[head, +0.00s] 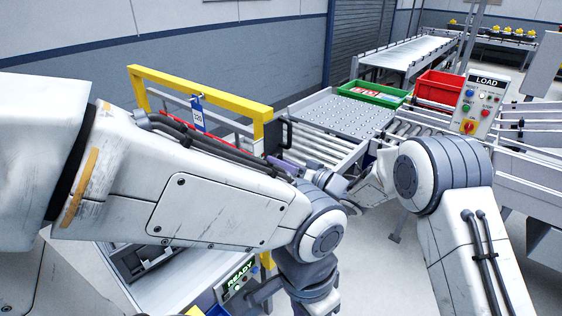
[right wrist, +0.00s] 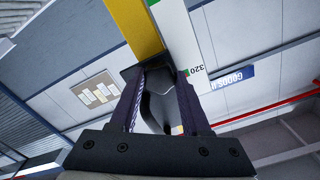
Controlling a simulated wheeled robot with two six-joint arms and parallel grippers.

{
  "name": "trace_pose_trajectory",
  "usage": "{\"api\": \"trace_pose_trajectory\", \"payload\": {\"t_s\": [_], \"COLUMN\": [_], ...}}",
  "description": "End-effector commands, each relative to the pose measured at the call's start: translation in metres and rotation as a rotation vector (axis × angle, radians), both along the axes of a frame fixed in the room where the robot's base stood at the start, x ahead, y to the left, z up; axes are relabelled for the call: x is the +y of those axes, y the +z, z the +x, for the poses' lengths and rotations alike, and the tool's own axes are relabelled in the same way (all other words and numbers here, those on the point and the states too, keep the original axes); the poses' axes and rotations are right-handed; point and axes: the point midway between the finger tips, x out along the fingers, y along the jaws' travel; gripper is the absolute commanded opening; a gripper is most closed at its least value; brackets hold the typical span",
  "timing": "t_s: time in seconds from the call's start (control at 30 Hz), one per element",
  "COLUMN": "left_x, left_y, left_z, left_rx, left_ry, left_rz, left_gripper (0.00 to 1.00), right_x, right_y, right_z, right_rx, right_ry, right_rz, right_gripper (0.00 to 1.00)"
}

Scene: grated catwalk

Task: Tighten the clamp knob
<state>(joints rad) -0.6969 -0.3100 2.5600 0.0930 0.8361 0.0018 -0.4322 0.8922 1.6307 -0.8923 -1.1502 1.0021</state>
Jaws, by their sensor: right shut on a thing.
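The dark clamp knob (right wrist: 157,104) lies between the purple-grey fingers of my right gripper (right wrist: 161,78) in the right wrist view. The fingers are shut on it, one on each side. It sits beside a yellow bar (right wrist: 132,25) and a white scale strip (right wrist: 180,40) marked 320. In the head view, my right gripper (head: 280,163) reaches left to the right post of the yellow frame (head: 200,88). My arms hide most of the knob there. My left arm crosses in front, with its wrist bent down; its gripper is out of view.
A roller conveyor (head: 315,147) runs behind the frame, with a green tray (head: 373,95) and a red bin (head: 438,88). A LOAD control box (head: 480,105) stands at right. A READY panel (head: 238,276) is below my left arm.

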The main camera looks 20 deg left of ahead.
Motion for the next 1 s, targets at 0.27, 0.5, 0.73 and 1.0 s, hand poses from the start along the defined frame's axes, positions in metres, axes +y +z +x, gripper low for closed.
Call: {"api": "trace_pose_trajectory", "payload": {"t_s": [0.27, 0.5, 0.73, 1.0], "left_x": [0.0, 0.0, 0.0, 0.0], "left_y": [0.0, 0.0, 0.0, -0.012], "left_z": [0.0, 0.0, 0.0, 0.0], "left_rx": [0.0, 0.0, 0.0, 0.0], "left_ry": [0.0, 0.0, 0.0, 0.0], "left_rz": [0.0, 0.0, 0.0, 0.0], "left_gripper": [0.5, 0.5, 0.5, 0.5], "right_x": [-0.001, -0.001, 0.0, -0.024], "right_y": [0.0, 0.0, 0.0, -0.003], "right_z": [0.001, 0.001, 0.0, -0.007], "right_rx": [0.007, 0.006, 0.006, 0.005], "right_ry": [-0.003, -0.001, -0.001, -0.004], "right_rz": [0.003, 0.003, 0.002, 0.002], "right_gripper": [0.0, 0.77, 0.77, 0.77]}}
